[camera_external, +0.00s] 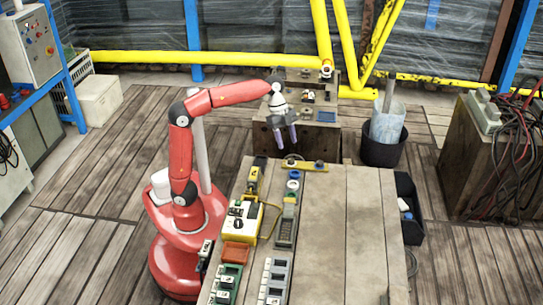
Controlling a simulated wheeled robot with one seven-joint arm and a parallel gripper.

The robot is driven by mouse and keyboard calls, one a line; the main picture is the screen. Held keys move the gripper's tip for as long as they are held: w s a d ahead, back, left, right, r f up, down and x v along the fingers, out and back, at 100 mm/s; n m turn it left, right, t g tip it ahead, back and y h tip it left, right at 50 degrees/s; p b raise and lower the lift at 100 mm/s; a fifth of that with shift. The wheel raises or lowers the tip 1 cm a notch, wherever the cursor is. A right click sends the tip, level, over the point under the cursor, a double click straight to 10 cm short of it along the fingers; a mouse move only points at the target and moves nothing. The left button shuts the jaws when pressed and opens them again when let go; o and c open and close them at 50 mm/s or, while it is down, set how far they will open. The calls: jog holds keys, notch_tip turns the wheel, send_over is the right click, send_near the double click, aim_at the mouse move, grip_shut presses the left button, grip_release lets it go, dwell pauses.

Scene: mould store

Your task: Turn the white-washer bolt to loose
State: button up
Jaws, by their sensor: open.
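My gripper (287,142) hangs with its fingers pointing down, above the far left part of the wooden table (355,215). Its fingers are apart and nothing shows between them. A yellow bar (308,166) with small dark and bluish parts on it lies at the table's far edge, below and slightly right of the fingertips. A small blue and white round part (293,175) sits just in front of the bar. The parts are too small to tell which one is the white-washer bolt or how it is turned.
A yellow box (241,221), a grey device (286,228) and several small units crowd the table's left side. Its right half is bare. A rusty block (318,140) stands behind the table, a black bin (383,148) behind right. A black tray (410,225) hangs at the right edge.

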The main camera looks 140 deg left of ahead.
aim_at(291, 159)
jog(key=x, duration=0.7)
jog(key=shift+f+b, duration=0.1)
jog(key=shift+b, duration=0.3)
jog(key=shift+c, duration=0.4)
